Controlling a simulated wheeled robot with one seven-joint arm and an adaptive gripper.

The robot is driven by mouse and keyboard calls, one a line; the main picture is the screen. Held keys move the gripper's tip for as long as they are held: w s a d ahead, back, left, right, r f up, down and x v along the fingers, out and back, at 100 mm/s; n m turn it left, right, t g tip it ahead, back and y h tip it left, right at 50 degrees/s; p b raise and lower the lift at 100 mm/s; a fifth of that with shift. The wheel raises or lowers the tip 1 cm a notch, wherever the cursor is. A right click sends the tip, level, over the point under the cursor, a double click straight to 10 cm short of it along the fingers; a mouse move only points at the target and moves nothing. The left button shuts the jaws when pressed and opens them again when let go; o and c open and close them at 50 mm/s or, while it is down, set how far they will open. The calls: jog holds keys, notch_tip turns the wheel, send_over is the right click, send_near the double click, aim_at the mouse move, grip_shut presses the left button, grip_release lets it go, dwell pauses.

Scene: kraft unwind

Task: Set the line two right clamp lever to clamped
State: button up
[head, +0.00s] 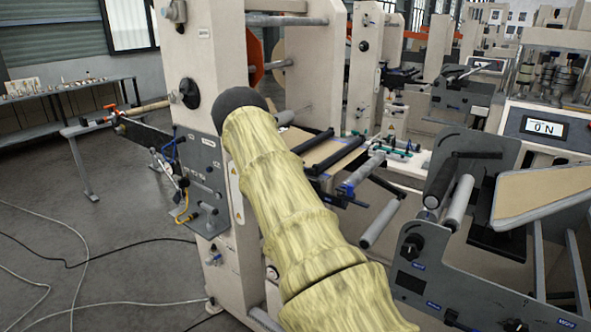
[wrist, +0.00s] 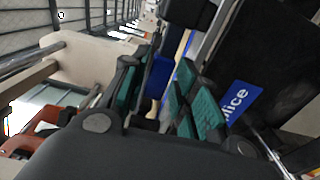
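In the wrist view my gripper (wrist: 154,92) shows teal-padded fingers standing apart, with a gap between them. A blue piece (wrist: 160,76), perhaps a lever handle, shows in or beyond this gap; I cannot tell whether the fingers touch it. A blue label (wrist: 238,101) ending in "lice" is on a dark surface right of the fingers. In the head view my sleeved arm hides my gripper. A splice table (head: 326,152) with black bars shows right of the arm, with a blue part (head: 346,189) at its near edge. I cannot make out the right clamp lever's setting.
A cream machine frame (head: 208,50) stands behind and left of my arm. A grey side plate (head: 440,215) with a roller stands close on the right. A display reading "0 N" (head: 544,128) is behind it. Cables (head: 70,262) lie on the open floor at left.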

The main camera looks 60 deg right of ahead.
dwell(0.3)
jog(key=w+a, duration=0.1)
jog(key=a, duration=1)
jog(key=shift+a, duration=0.4)
jog(key=shift+w, duration=0.1)
jog(key=w+a+f+n+t+y+b, duration=0.25)
jog(key=a+f+t, duration=0.35)
jog(key=a+f, duration=0.9)
jog(key=s+a+f+y+b, duration=0.1)
jog(key=s+a+f+y, duration=0.4)
jog(key=a+f, duration=0.6)
jog(key=s+a+f+y, duration=0.4)
jog(key=s+a+f, duration=0.2)
jog(key=a+f, duration=0.5)
jog(key=s+a+f+m+g+y+b, duration=0.1)
jog(key=s+a+f+g+y, duration=0.1)
jog(key=s+a, duration=1.1)
jog(key=s+a+f+m+g+y+b, duration=0.1)
jog(key=s+a+y, duration=0.3)
jog(key=s+a, duration=0.9)
jog(key=shift+f+g+y, duration=0.35)
jog(key=shift+g, duration=0.35)
